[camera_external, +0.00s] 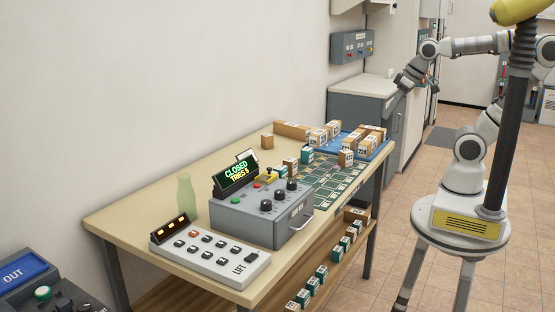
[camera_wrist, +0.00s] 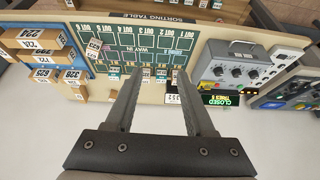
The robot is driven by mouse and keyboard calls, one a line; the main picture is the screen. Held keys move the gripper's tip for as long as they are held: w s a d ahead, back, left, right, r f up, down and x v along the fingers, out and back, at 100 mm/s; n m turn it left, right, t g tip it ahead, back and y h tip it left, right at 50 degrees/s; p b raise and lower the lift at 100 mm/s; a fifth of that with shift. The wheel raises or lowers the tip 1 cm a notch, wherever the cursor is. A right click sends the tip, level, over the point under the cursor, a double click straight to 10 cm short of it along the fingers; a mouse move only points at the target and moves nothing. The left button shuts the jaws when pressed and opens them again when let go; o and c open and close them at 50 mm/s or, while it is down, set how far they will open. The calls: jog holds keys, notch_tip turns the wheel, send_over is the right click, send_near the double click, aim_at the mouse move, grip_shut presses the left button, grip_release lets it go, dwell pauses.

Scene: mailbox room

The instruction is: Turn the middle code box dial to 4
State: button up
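The code box (camera_external: 262,219) is a grey box on the sorting table, with a lit display (camera_external: 237,176) reading CLOSED, TRIES 5. Three black dials sit on its top; the middle dial (camera_external: 279,194) is between the other two. In the wrist view, the code box (camera_wrist: 232,88) is right of my fingers, with the middle dial (camera_wrist: 235,71). The dial's pointer and numbers are too small to read. My gripper (camera_wrist: 159,72) is open and empty, well above the table. In the external view, my gripper (camera_external: 391,102) is beyond the table's far end, away from the code box.
A panel marked LIFT (camera_external: 210,256) and a green bottle (camera_external: 186,197) stand at the table's near end. A green sorting mat (camera_external: 330,177) with small boxes lies behind the code box. A blue tray (camera_external: 376,153) holds several parcels. A grey cabinet (camera_external: 356,110) stands beyond.

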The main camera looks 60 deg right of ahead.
jog(key=shift+o, duration=1)
jog(key=w+a+r, duration=0.1)
jog(key=w+a, duration=0.5)
jog(key=w, duration=0.1)
jog(key=shift+w+a+r+g, duration=0.2)
jog(key=shift+a+g, duration=0.1)
jog(key=shift+g, duration=0.1)
send_over(280, 191)
jog(key=s, duration=0.7)
notch_tip(280, 191, down, 6)
jog(key=x, duration=1.6)
jog(key=shift+f, duration=0.3)
grip_shut()
